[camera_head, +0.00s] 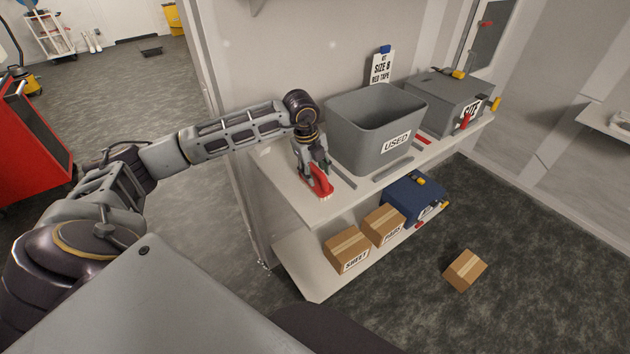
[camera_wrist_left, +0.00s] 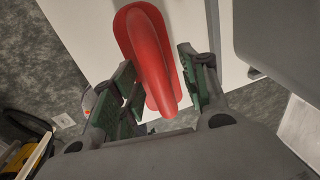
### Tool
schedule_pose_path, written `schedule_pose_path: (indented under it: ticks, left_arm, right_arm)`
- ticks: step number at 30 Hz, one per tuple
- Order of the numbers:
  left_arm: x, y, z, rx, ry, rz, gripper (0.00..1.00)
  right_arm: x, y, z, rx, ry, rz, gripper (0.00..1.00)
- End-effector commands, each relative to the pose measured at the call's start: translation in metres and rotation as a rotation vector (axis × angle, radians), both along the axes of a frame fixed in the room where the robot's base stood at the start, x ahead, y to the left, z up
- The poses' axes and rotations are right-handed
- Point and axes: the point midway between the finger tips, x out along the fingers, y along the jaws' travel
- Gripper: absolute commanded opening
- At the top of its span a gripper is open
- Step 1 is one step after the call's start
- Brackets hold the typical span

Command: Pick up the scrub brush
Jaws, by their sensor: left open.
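The scrub brush (camera_head: 321,181) is red with an arched handle and sits on the upper shelf, near its left end. My left gripper (camera_head: 315,168) is over it, pointing down, and hides part of it. In the left wrist view the brush (camera_wrist_left: 150,50) lies between the two green-padded fingers of my left gripper (camera_wrist_left: 160,88). The fingers are open, with a gap visible on each side of the handle. My right gripper is not in view.
A grey bin (camera_head: 352,135) labelled USED stands just right of my left gripper. A grey case (camera_head: 445,100) sits farther right on the shelf (camera_head: 285,180). Cardboard boxes (camera_head: 346,250) and a blue case (camera_head: 408,200) are below. Another box (camera_head: 465,270) is on the floor.

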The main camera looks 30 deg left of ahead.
Motion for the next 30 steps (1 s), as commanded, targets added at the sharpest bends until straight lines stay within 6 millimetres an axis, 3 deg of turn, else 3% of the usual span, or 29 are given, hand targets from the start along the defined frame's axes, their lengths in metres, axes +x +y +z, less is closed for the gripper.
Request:
schedule_pose_path:
  ticks: [5,16,30]
  left_arm:
    - [0.0,-0.0001,0.0003,0.0,0.0,0.0,0.44]
    - [0.0,0.0,0.0004,0.0,0.0,0.0,0.0]
    - [0.0005,-0.0001,0.0075,-0.001,-0.002,0.0,0.0]
  right_arm:
    - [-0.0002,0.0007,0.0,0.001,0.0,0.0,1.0]
    - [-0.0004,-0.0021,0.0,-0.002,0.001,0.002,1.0]
    - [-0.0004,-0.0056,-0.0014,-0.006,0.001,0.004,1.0]
